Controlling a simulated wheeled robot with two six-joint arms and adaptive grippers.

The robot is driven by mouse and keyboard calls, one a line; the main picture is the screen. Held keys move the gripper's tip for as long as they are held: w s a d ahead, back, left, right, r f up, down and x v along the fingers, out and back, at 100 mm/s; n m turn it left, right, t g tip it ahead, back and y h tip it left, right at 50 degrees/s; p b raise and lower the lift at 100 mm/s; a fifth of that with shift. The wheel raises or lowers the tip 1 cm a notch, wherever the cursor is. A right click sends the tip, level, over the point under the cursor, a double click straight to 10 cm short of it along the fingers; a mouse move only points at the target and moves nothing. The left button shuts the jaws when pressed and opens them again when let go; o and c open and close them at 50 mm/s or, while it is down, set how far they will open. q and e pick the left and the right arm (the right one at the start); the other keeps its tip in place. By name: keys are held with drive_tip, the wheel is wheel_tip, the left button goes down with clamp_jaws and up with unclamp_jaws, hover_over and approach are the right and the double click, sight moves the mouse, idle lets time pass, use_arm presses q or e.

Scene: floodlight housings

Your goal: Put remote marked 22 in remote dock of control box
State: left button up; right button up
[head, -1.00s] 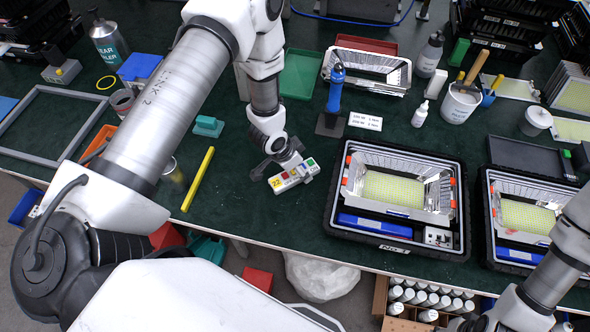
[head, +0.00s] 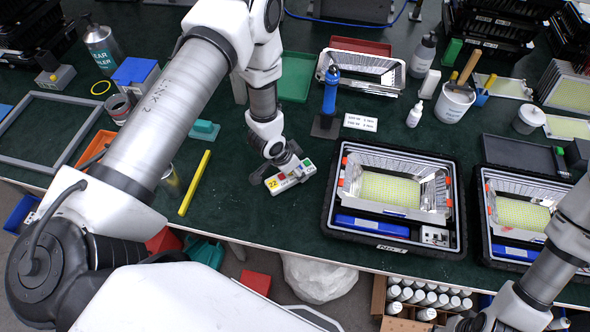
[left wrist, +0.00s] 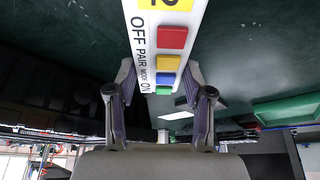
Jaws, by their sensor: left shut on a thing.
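The white remote (head: 289,178) has a yellow label that reads 22 in the head view. In the left wrist view the remote (left wrist: 168,45) shows red, yellow, blue and green buttons and OFF, PAIR, MODE, ON lettering; its label is cut off at the top. My left gripper (head: 275,172) is shut on the remote, with a finger on each side of it in the left wrist view (left wrist: 160,92). I cannot tell whether the remote touches the table. My right arm (head: 556,262) is at the lower right; its fingers are not clearly visible. I cannot identify the control box's dock for certain.
A black tray (head: 328,225) with a floodlight housing (head: 395,190) and a small white unit (head: 435,236) lies right of the remote. A blue tool on a stand (head: 330,95) is behind. A yellow bar (head: 195,183) lies left. A dark box with buttons (head: 578,152) is far right.

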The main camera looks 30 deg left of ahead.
use_arm(q)
drive_tip(key=shift+r, duration=0.4)
drive_tip(key=shift+b+v, duration=0.8)
drive_tip(key=shift+v, duration=0.2)
drive_tip(key=s+d+b, duration=0.1)
drive_tip(key=s, duration=0.3)
drive_tip(key=s+d+b, duration=0.1)
drive_tip(key=s, duration=0.3)
drive_tip(key=s+d+r+b, duration=0.1)
drive_tip(key=s+b, duration=0.1)
drive_tip(key=s, duration=0.2)
drive_tip(key=shift+s+d, duration=0.2)
drive_tip(key=shift+s, duration=0.05)
drive_tip(key=shift+s+d+r+p, duration=0.15)
drive_tip(key=shift+s+r+p, duration=0.55)
drive_tip(key=shift+p, duration=0.3)
drive_tip(key=shift+s+d+f, duration=0.1)
drive_tip(key=shift+s, duration=0.3)
drive_tip(key=shift+s+f, duration=0.15)
drive_tip(key=shift+s, duration=0.05)
drive_tip(key=w+r+n+y, duration=0.1)
drive_tip(key=w+r+n, duration=0.2)
drive_tip(key=w, duration=0.5)
drive_tip(key=w+r+n+y, duration=0.1)
drive_tip(key=w+r+n, duration=0.2)
drive_tip(key=w+r, duration=0.2)
drive_tip(key=w, duration=0.3)
drive_tip(key=shift+d+t+b, duration=0.2)
drive_tip(key=shift+t+b, duration=0.1)
